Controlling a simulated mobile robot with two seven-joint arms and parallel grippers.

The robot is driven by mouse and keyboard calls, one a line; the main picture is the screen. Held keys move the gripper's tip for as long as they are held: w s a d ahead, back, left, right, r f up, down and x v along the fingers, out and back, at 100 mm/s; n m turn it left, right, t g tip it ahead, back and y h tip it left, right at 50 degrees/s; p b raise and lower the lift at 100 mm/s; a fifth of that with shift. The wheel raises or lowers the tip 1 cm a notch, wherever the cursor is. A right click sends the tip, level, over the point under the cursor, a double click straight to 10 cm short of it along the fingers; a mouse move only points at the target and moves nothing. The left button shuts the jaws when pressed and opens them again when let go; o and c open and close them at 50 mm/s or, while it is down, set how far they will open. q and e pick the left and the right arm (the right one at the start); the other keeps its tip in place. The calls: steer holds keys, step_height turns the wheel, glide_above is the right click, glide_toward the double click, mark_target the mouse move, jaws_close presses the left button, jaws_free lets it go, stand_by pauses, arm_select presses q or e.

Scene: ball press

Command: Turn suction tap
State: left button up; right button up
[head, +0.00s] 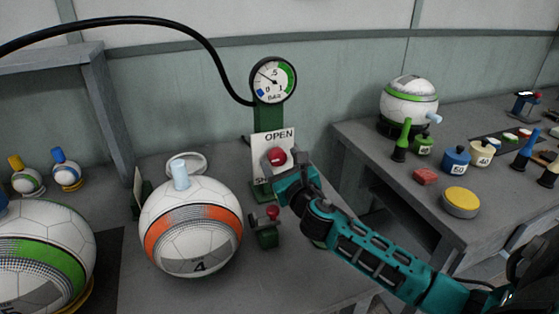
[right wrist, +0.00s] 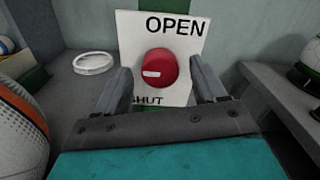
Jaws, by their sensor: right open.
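The suction tap is a round red knob (head: 276,156) on a white plate (head: 262,150) marked OPEN at the top and SHUT at the bottom. In the right wrist view the knob (right wrist: 157,69) shows a short white mark pointing left. My right gripper (head: 272,165) is open. Its two fingers (right wrist: 157,85) stand one on each side of the knob, and I cannot tell if they touch it. A pressure gauge (head: 273,81) marked BAR stands on a green post above the plate, its needle pointing up and left. My left gripper is not in view.
A white and orange ball (head: 192,228) with a pale blue stem sits left of the tap. A small red-knobbed green valve (head: 267,228) stands in front. A black hose (head: 190,32) arches above. A second table (head: 440,205) with weights is at right.

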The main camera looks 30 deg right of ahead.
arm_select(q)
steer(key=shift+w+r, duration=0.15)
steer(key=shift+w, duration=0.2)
arm_select(e)
steer(key=shift+x, duration=0.75)
steer(key=shift+c, duration=0.2)
steer(key=c, duration=1)
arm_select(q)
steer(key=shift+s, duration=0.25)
